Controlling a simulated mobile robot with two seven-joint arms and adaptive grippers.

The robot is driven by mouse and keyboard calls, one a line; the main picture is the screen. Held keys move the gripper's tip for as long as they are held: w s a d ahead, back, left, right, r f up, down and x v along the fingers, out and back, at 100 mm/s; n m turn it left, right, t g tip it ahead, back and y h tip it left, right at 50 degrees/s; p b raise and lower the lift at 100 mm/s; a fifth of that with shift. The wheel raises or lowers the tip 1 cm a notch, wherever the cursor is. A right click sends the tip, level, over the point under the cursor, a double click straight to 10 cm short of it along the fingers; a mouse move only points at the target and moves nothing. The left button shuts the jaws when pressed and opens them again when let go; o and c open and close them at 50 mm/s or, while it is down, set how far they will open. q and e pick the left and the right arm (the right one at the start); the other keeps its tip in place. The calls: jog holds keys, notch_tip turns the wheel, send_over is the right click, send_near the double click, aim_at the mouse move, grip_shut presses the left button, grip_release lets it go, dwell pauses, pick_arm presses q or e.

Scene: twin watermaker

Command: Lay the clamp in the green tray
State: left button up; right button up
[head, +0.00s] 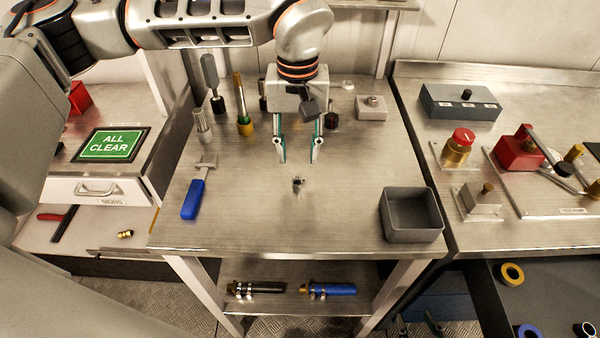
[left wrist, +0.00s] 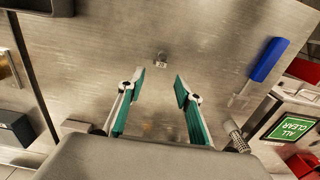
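A small metal piece that looks like the clamp (head: 297,184) lies on the steel table, near its middle. In the left wrist view the clamp (left wrist: 161,59) sits just beyond the fingertips, roughly between them. My left gripper (head: 298,158) points down over the table with its two green-lined fingers apart and nothing between them. Its open fingers also show in the left wrist view (left wrist: 159,86). I see no green tray; an empty dark grey bin (head: 427,238) stands at the table's right front corner.
A blue-handled tool (head: 193,199) lies to the left. Several upright tools, including a yellow-based one (head: 244,127), stand at the back left. The table between clamp and bin is clear.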

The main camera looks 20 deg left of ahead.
aim_at(297, 178)
pick_arm(q)
jog(key=f, duration=0.4)
jog(key=s+f, duration=0.1)
jog(key=f, duration=0.1)
jog(key=shift+f, duration=0.2)
jog(key=c, duration=0.9)
